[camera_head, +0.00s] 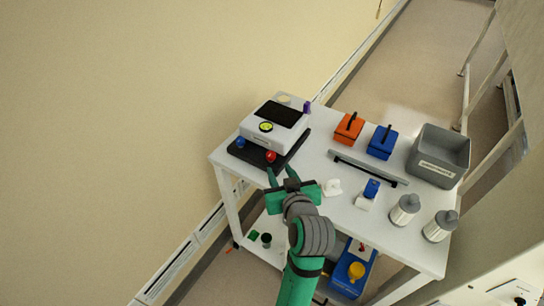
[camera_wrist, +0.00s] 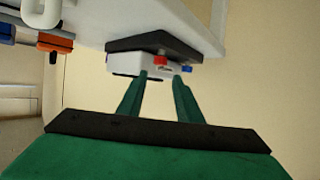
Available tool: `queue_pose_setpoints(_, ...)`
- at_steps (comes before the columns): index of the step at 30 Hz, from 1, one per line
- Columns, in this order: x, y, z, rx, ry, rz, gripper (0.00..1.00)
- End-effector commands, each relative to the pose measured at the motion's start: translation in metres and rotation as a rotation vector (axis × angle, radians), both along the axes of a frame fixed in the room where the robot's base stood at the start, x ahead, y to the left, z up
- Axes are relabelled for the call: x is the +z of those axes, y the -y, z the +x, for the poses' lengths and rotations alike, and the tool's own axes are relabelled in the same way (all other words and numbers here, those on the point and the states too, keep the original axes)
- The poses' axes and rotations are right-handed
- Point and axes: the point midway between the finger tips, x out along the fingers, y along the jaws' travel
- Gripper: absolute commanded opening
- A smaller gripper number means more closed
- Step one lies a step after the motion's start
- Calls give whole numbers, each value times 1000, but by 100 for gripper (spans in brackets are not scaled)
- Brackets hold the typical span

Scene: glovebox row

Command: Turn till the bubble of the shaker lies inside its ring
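The shaker (camera_head: 262,139) is a white box with a black top plate on a dark base, at the left end of the white table. Its round yellow-green bubble level (camera_head: 266,126) is on the top near the front; the bubble's place against its ring is too small to tell. A blue knob (camera_head: 240,142) and a red knob (camera_head: 271,156) are at its front corners. The red knob (camera_wrist: 160,60) and blue knob (camera_wrist: 187,69) also show in the wrist view. My gripper (camera_head: 280,173) is open and empty, its fingers (camera_wrist: 161,78) pointing toward the red knob, apparently apart from it.
An orange box (camera_head: 348,128), a blue box (camera_head: 382,143) and a grey bin (camera_head: 438,157) stand along the back. A grey bar (camera_head: 368,168), a small white piece (camera_head: 332,188) and two grey-capped jars (camera_head: 405,209) are to the right. A purple piece (camera_head: 307,107) is at the shaker's rear corner.

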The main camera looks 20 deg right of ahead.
Motion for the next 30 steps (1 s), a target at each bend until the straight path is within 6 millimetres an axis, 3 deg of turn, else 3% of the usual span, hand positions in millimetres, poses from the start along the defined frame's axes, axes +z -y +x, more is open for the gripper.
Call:
queue_pose_setpoints(16, -33, 9, 79, 1, 0, 1, 32)
queue_pose_setpoints(22, -38, 11, 91, -1, 1, -1, 32)
queue_pose_setpoints(30, -39, 11, 93, -1, 0, -1, 32)
